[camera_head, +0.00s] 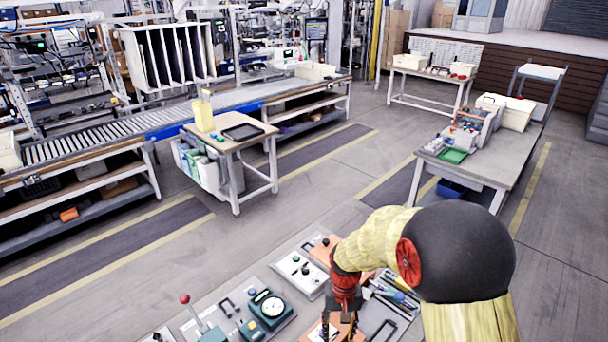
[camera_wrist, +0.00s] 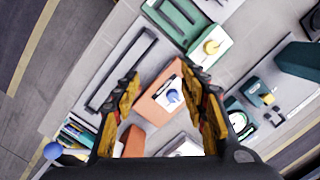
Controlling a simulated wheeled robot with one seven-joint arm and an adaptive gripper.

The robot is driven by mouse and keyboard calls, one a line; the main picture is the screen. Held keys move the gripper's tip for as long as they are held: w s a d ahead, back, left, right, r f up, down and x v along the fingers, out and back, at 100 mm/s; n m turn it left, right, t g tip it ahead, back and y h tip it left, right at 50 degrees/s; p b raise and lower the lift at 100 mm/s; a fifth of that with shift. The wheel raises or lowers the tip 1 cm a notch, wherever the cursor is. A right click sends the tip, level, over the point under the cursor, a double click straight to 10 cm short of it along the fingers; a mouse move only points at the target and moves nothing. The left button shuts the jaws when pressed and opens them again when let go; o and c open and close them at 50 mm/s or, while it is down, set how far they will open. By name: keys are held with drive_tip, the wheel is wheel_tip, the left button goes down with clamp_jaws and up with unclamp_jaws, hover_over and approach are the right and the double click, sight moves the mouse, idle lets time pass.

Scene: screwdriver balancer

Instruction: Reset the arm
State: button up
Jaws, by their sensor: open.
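My gripper (camera_head: 338,332) is low in the head view, pointing down over the workbench, its tips near the bottom edge. My yellow arm with its black joint cover hides part of the bench. In the wrist view my gripper (camera_wrist: 160,78) has its two yellow-and-black fingers spread apart, with nothing held between them. Beyond the fingers is an orange-brown block (camera_wrist: 150,107) with a pale plate and a blue knob (camera_wrist: 173,96). The gap between the fingers and the block cannot be told.
The bench carries a panel with knobs (camera_head: 300,270), a round gauge (camera_head: 272,306) and a red-knobbed lever (camera_head: 185,299). A small table (camera_head: 230,140) and a conveyor (camera_head: 100,133) stand further off, with open floor between.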

drive_tip(key=s+d+r+t+b, duration=0.3)
drive_tip(key=s+d+r+b, duration=0.1)
drive_tip(key=s+r, duration=0.5)
drive_tip(key=s+d+r+t+b, duration=0.4)
drive_tip(key=s+d+r+b, duration=0.1)
drive_tip(key=s+r, duration=0.4)
drive_tip(key=shift+s+b, duration=0.8)
drive_tip(key=shift+s, duration=0.3)
